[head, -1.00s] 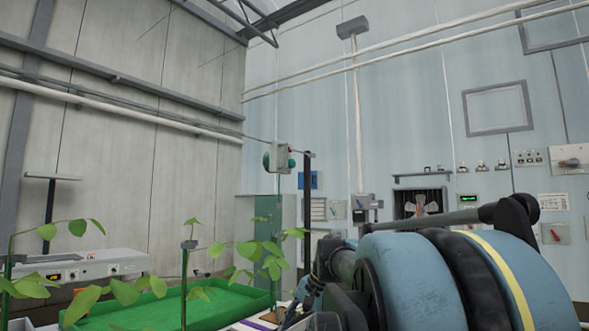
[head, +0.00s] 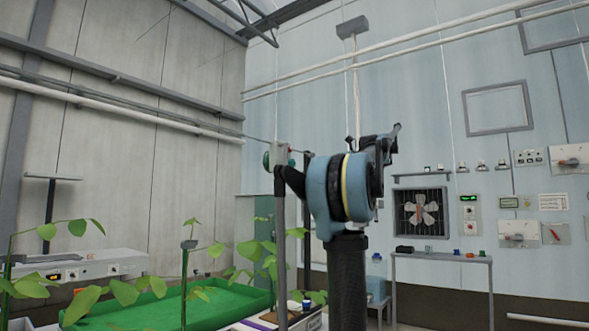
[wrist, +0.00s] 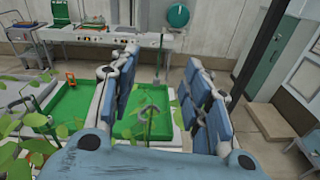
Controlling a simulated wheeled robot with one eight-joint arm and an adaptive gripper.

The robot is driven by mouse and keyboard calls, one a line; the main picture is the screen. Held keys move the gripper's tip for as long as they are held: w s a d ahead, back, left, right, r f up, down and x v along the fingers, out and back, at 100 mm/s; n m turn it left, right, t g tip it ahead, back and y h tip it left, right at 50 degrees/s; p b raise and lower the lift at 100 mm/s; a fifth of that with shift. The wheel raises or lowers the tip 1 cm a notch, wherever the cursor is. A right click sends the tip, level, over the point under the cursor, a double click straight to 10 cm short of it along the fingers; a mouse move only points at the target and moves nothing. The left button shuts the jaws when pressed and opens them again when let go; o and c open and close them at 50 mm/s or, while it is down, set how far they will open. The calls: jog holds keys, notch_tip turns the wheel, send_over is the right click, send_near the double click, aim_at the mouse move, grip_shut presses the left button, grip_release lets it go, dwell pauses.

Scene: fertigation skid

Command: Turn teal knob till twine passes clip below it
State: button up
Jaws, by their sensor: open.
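The teal knob (head: 267,160) is a round disc on the left side of a grey box at a post top, partly hidden in the head view. In the wrist view a teal disc (wrist: 178,15) shows at the top, beyond and apart from my gripper (wrist: 163,75). My gripper is open, its two blue padded fingers spread with nothing held between them. A thin pale line, perhaps the twine (head: 277,112), hangs above the box. A small grey piece (head: 190,244), perhaps a clip, sits on a plant stake. I cannot make out twine near it.
Green trays with leafy plants (head: 160,306) fill the lower left. A grey bench (head: 80,267) stands by the left wall. A dark post (wrist: 267,55) stands at the right in the wrist view. A small table (head: 440,257) stands below a fan.

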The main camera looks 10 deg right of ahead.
notch_tip(320, 180, up, 3)
jog(key=w+d+m+t, duration=0.1)
jog(key=d, duration=0.1)
send_near(293, 164)
jog(key=shift+m, duration=0.3)
jog(key=x, duration=0.9)
jog(key=c, duration=0.8)
